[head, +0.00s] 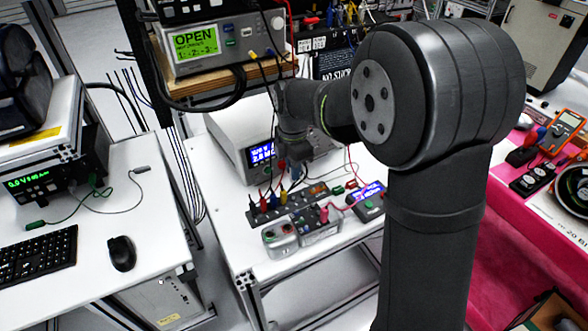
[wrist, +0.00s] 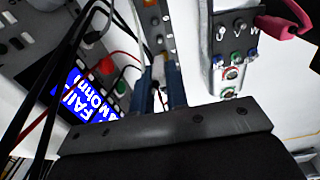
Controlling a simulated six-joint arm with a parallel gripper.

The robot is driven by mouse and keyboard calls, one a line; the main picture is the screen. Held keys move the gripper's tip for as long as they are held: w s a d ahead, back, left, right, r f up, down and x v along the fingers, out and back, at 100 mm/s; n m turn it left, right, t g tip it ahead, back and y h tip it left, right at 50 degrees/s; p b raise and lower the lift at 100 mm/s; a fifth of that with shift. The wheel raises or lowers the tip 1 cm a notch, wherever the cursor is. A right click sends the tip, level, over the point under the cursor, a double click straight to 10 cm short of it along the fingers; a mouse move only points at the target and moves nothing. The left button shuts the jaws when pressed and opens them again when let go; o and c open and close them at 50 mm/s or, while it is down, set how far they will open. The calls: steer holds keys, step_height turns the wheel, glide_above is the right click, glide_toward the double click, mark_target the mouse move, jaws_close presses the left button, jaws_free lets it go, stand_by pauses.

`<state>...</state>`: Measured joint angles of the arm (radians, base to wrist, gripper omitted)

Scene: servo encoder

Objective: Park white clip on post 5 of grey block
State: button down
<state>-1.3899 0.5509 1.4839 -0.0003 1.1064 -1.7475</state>
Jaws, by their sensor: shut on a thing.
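My gripper (wrist: 160,88) points down over the bench, and its two blue-grey fingers are close together in the wrist view. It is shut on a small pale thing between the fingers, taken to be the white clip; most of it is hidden. In the head view my gripper (head: 294,172) hangs above a long grey block (head: 291,208) with a row of coloured clips on its left part. The block's strip (wrist: 161,22) passes behind the fingertips in the wrist view. I cannot read post numbers or tell whether the held thing touches a post.
A grey box with sockets (head: 318,226) and a pink plug stands in front of the block; it also shows in the wrist view (wrist: 219,52). A blue-screen meter (head: 368,193) is at right, a white instrument (head: 235,132) behind. Loose leads hang nearby. The bench's front left is clear.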

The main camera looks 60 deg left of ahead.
steer(key=shift+f, duration=3.55)
steer(key=shift+f, duration=0.2)
steer(key=c, duration=1.3)
jaws_free()
steer(key=shift+c, duration=0.2)
steer(key=shift+r, duration=0.1)
steer(key=shift+r, duration=3.4)
